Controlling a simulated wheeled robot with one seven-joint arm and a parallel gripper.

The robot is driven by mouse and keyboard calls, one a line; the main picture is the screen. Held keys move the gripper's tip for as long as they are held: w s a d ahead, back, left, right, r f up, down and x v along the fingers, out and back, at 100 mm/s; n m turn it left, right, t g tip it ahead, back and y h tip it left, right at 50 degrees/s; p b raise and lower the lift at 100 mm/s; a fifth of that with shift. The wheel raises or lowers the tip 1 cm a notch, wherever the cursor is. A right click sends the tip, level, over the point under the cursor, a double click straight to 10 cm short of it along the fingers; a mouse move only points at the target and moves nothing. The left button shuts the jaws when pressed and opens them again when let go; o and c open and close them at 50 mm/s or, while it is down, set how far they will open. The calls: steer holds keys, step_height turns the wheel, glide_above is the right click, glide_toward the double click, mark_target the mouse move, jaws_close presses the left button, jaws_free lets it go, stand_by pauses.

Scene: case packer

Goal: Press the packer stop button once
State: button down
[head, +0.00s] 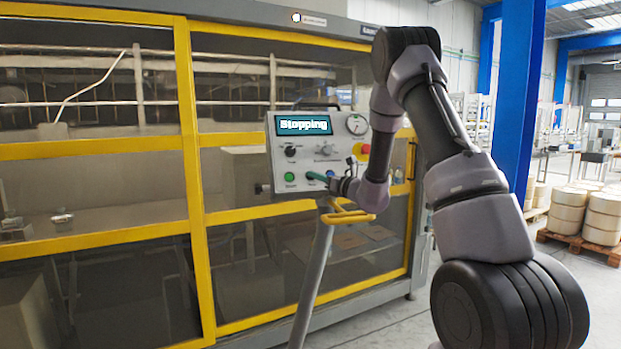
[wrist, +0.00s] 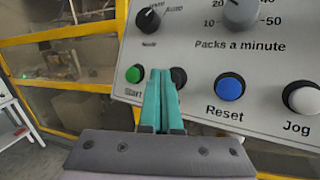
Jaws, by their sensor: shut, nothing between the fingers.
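The packer's control panel (head: 277,160) shows in the head view, its display (head: 303,125) reading "Stopping". My gripper (head: 313,176) is at the panel's lower button row, its teal fingers closed together and empty. In the wrist view, the fingertips (wrist: 161,72) lie over the panel between the green Start button (wrist: 133,74) and a dark button (wrist: 179,77). The fingers partly cover the dark button and hide its label. It sits where a stop button could be, but I cannot read it. Whether the tips touch the button cannot be told.
The blue Reset button (wrist: 229,87) and white Jog button (wrist: 302,98) are to the right. Dials (wrist: 241,12) sit above. A red emergency knob (head: 366,149) is on the panel's right edge. A yellow handle (head: 347,218) sits below the panel, beside yellow-framed packer doors (head: 190,150).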

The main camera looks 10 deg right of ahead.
steer(key=shift+s, duration=0.1)
steer(key=s+r, duration=0.1)
steer(key=s, duration=0.1)
steer(key=s+r, duration=0.1)
steer(key=s, duration=0.1)
steer(key=shift+s+d+r, duration=0.1)
steer(key=shift+d+r, duration=0.1)
steer(key=shift+r, duration=0.1)
stand_by(0.7)
steer(key=s+a+r+n+g+y, duration=0.1)
steer(key=s+a+r+n+g, duration=0.3)
steer(key=s, duration=0.3)
steer(key=s+a+r+n+g+y, duration=0.1)
steer(key=s+a+r+n+g, duration=0.15)
steer(key=s+n, duration=0.4)
steer(key=s+a+r+n+g+y, duration=0.1)
steer(key=s+a+r+n+g, duration=0.2)
steer(key=s, duration=0.4)
steer(key=s+d+f+n+g+h, duration=0.1)
steer(key=s+d+n+h, duration=0.1)
steer(key=s+n, duration=0.25)
steer(key=s+d+f+n+g+h, duration=0.1)
steer(key=s+d+n+g+h, duration=0.15)
steer(key=s, duration=0.35)
steer(key=s+d+n+t+h, duration=0.4)
steer(key=s+d+n+h, duration=0.2)
steer(key=d, duration=0.4)
steer(key=shift+s+r+h, duration=0.45)
steer(key=shift+h, duration=0.2)
